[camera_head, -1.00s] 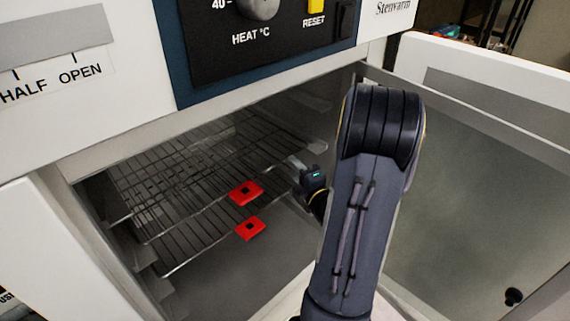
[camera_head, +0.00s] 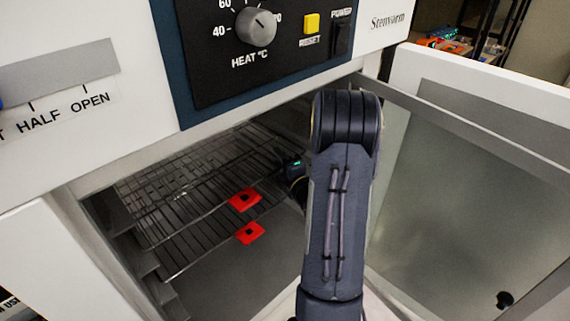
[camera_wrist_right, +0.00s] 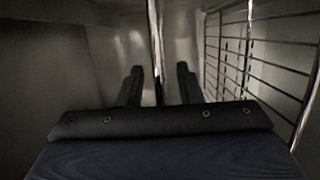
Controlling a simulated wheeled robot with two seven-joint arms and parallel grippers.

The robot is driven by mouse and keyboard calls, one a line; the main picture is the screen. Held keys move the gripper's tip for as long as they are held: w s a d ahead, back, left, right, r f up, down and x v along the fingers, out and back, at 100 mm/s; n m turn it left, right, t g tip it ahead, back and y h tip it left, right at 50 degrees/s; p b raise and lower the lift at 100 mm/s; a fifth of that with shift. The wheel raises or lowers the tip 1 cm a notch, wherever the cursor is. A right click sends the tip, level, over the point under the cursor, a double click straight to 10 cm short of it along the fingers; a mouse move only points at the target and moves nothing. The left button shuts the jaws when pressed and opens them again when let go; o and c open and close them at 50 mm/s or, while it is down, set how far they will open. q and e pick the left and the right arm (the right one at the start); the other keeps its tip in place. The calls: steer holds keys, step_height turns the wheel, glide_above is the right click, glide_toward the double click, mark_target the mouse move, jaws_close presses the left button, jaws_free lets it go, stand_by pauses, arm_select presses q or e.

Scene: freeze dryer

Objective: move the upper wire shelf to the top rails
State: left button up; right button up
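The upper wire shelf (camera_head: 170,190) lies inside the open chamber, with a red tag (camera_head: 244,199) at its front edge. The lower wire shelf (camera_head: 205,238) is just beneath it, with its own red tag (camera_head: 250,232). My right gripper reaches into the chamber right of the shelves; my arm hides most of it in the head view. In the right wrist view my right gripper (camera_wrist_right: 159,86) has its fingers apart. A thin shelf edge (camera_wrist_right: 156,40) shows edge-on in line with the gap between them; contact cannot be told. My left gripper is out of view.
The chamber's left wall carries rails (camera_head: 140,255). The control panel (camera_head: 270,50) overhangs the opening. The open door (camera_head: 450,200) stands at the right, beside my arm. Another wire grid (camera_wrist_right: 260,50) fills the right of the wrist view. The chamber floor (camera_head: 240,280) is clear in front.

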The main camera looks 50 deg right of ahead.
jaws_close()
stand_by(0.3)
steer(key=shift+f, duration=0.1)
